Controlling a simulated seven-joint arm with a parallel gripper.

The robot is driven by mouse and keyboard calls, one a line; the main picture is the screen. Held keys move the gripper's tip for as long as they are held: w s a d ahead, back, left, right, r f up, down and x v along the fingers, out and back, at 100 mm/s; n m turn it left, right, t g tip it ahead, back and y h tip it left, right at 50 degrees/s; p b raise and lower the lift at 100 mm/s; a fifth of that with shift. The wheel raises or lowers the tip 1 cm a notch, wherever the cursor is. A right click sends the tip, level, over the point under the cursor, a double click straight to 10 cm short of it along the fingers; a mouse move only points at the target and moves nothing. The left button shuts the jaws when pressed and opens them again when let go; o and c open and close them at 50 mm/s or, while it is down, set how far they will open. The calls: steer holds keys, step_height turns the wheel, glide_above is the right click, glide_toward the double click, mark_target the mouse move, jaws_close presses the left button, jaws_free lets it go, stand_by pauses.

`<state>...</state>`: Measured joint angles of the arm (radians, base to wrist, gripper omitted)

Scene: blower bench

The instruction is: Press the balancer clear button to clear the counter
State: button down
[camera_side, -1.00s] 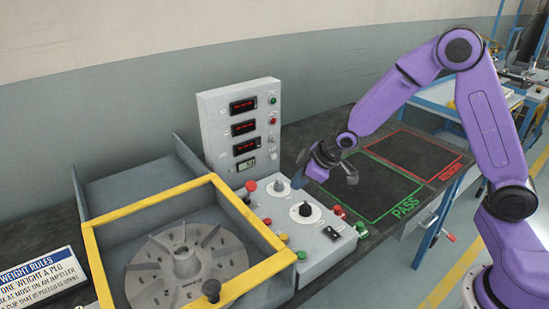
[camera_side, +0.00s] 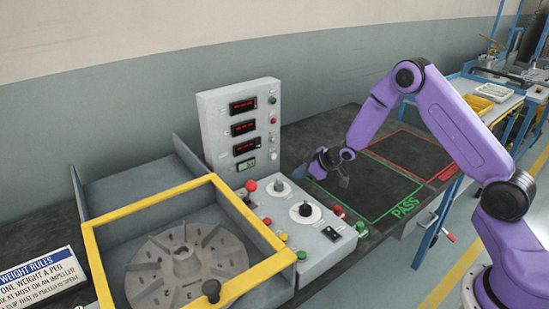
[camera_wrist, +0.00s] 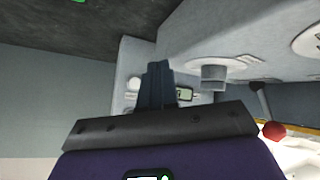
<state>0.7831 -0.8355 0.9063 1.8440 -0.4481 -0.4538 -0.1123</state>
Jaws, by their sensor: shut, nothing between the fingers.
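The balancer's upright panel (camera_side: 240,125) carries three red displays and a small grey counter display (camera_side: 246,164) at its bottom. A column of small buttons and lamps runs down its right side; labels are too small to read, so I cannot tell which is the clear button. My gripper (camera_side: 309,171) is shut and empty, right of the panel and above the bench, pointing left towards it. In the wrist view my shut fingers (camera_wrist: 157,86) partly cover the panel. The counter display (camera_wrist: 184,95) shows just right of them and a pale round button (camera_wrist: 134,84) just left.
The control deck (camera_side: 274,222) with dials, a red-knobbed lever (camera_side: 251,186) and buttons lies below and left of my gripper. The yellow-framed guard (camera_side: 262,270) surrounds a grey impeller (camera_side: 187,262). The green PASS area (camera_side: 375,190) and red-outlined area (camera_side: 413,155) are bare.

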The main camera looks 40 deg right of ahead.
mark_target(274, 156)
steer(key=shift+w, duration=0.1)
steer(key=w, duration=0.8)
steer(key=shift+w, duration=0.3)
steer(key=shift+w, duration=0.1)
stand_by(1.9)
steer(key=shift+w, duration=0.3)
steer(key=shift+w, duration=0.4)
stand_by(0.6)
steer(key=shift+s, duration=0.8)
steer(key=shift+s, duration=0.1)
